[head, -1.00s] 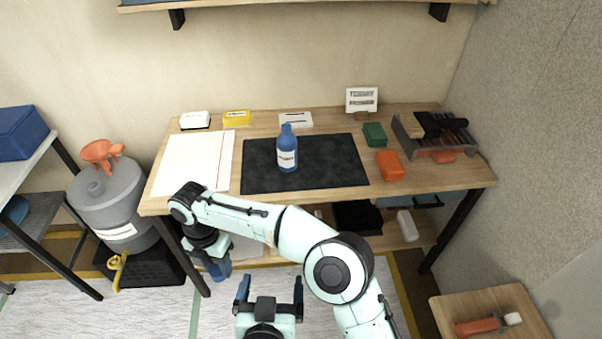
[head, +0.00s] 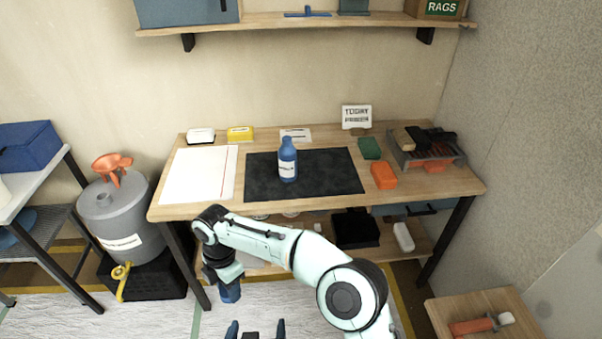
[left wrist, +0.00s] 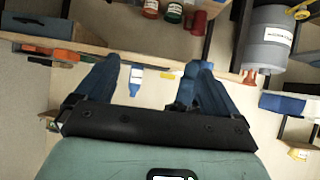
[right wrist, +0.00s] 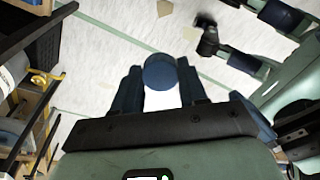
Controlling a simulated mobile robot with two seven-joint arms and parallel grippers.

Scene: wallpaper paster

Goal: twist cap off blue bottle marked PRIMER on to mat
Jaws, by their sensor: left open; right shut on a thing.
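A blue bottle (head: 287,163) with a white label stands upright on the dark mat (head: 330,178); the label is too small to read. It also shows upside down in the left wrist view (left wrist: 135,76), between and beyond my left fingers. My right gripper (head: 230,292) points down in front of the table's left part, below the top. In the right wrist view it is shut on a round blue cap (right wrist: 160,72), with pale floor behind. My left gripper (head: 256,327) is open and empty at the bottom edge of the head view, well short of the table.
A grey drum (head: 117,217) stands left. The mat around the bottle is clear.

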